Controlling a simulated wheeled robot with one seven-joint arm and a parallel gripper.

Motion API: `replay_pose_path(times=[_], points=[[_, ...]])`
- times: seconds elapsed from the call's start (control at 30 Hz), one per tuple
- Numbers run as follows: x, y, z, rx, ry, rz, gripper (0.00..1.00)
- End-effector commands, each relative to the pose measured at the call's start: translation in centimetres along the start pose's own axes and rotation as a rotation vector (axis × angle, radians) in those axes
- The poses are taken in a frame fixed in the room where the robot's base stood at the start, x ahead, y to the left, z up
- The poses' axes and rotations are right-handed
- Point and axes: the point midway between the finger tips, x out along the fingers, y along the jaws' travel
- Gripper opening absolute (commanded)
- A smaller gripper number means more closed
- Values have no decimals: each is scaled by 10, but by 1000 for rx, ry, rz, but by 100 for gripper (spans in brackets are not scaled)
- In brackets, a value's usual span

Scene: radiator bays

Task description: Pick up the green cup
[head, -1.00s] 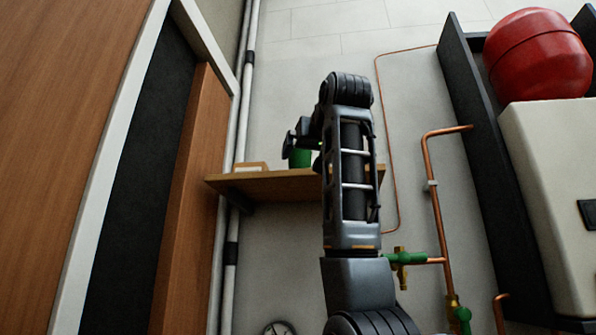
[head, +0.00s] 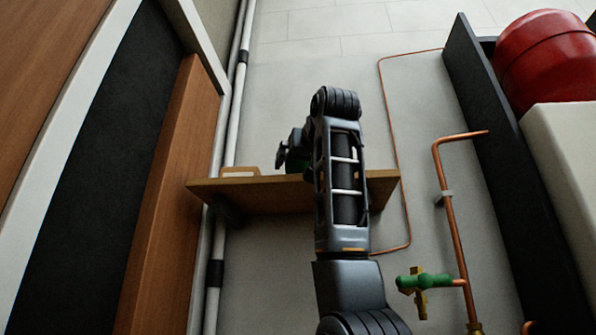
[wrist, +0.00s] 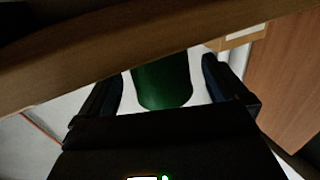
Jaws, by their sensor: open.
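The green cup (head: 298,162) is at the wooden shelf (head: 240,192) in the head view, mostly hidden behind my gripper and arm. In the wrist view the cup (wrist: 163,84) shows as a dark green rounded body between the two dark fingers. My gripper (wrist: 162,72) is open, with one finger on each side of the cup and a gap of light on both sides. Its fingers do not appear to touch the cup. In the head view my gripper (head: 284,155) is small and partly hidden by my arm.
A small light wooden item (head: 240,171) lies on the shelf left of the cup. A brown wooden panel (head: 170,200) and white pipes (head: 230,150) stand to the left. Copper pipes (head: 449,210), a green-handled valve (head: 425,282) and a red tank (head: 545,65) are to the right.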

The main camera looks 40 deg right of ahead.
Motion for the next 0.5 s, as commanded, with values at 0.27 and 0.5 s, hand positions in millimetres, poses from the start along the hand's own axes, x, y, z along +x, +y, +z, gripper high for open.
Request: replay_pose_path(times=[0.27,0.5], points=[[37,0,1,0,-2,0,100],[41,0,3,0,0,0,100]])
